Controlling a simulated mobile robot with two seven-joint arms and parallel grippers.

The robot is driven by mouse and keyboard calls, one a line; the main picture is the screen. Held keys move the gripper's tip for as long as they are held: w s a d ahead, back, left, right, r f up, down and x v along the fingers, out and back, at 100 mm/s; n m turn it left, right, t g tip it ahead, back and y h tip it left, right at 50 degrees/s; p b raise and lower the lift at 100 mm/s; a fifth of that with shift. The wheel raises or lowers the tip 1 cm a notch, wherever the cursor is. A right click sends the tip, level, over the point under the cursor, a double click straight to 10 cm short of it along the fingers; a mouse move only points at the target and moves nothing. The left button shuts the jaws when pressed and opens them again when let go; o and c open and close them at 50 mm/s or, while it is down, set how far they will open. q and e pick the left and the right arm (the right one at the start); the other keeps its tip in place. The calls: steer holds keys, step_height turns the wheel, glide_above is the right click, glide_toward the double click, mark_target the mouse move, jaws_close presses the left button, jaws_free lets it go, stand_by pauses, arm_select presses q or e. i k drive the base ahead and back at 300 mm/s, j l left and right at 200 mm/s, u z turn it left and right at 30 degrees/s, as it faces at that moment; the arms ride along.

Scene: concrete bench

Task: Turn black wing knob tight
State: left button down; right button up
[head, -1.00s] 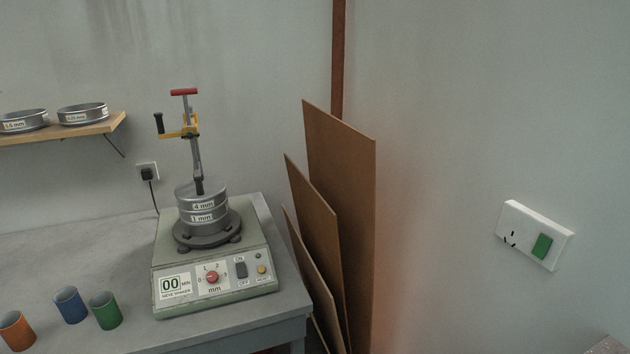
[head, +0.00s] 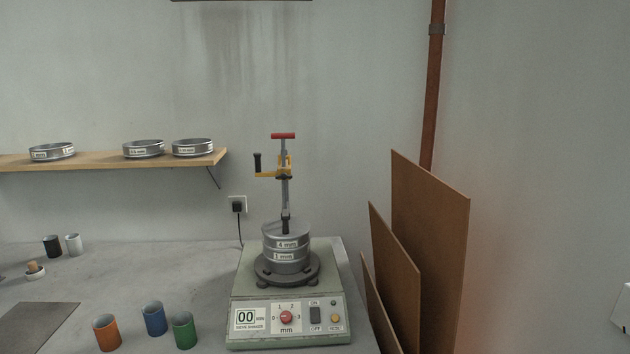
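A sieve shaker (head: 238,338) stands on the bench with a stack of metal sieves (head: 286,262) on its round dark base. The sieve labels read 4 mm and 1 mm. A grey upright rod (head: 285,195) rises above the stack, with a red crossbar (head: 283,136) on top and a yellow clamp piece (head: 268,173) partway up. A black upright grip (head: 257,162) stands at the left end of the yellow piece. I cannot tell whether it is the black wing knob; no clear wing shape shows. Neither of my grippers is in view.
Orange (head: 106,334), blue (head: 154,321) and green (head: 184,332) cups stand left of the shaker. Brown boards (head: 430,245) lean on the wall at right. A shelf (head: 110,160) with sieves hangs at left. A grey plate (head: 38,327) lies on the bench (head: 150,270).

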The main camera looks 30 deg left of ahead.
mark_target(284, 176)
steer(key=u, duration=1.25)
